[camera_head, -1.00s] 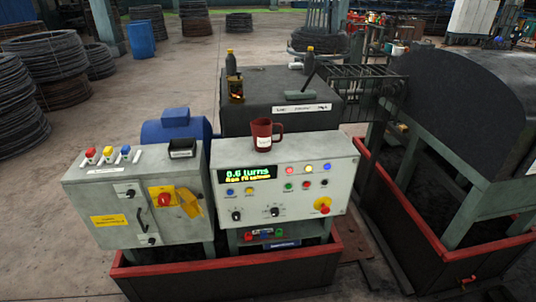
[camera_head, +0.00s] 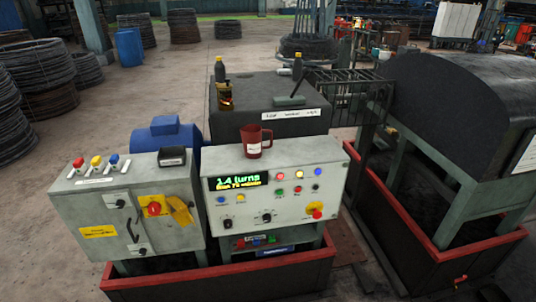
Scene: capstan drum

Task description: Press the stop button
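The grey control panel (camera_head: 345,178) stands in the middle, with a lit display (camera_head: 236,182) that seems to read "1.4 turns". A red mushroom button (camera_head: 315,207) on a yellow plate sits at its lower right. Neither of my grippers is in view, and nothing touches the panel.
A grey cabinet (camera_head: 75,213) at left has a red-yellow switch (camera_head: 153,208) and red, yellow and blue knobs on top. A dark red mug (camera_head: 252,142) stands on the panel. Red-rimmed trays (camera_head: 215,272) surround the machines. Open floor (camera_head: 165,85) lies behind left.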

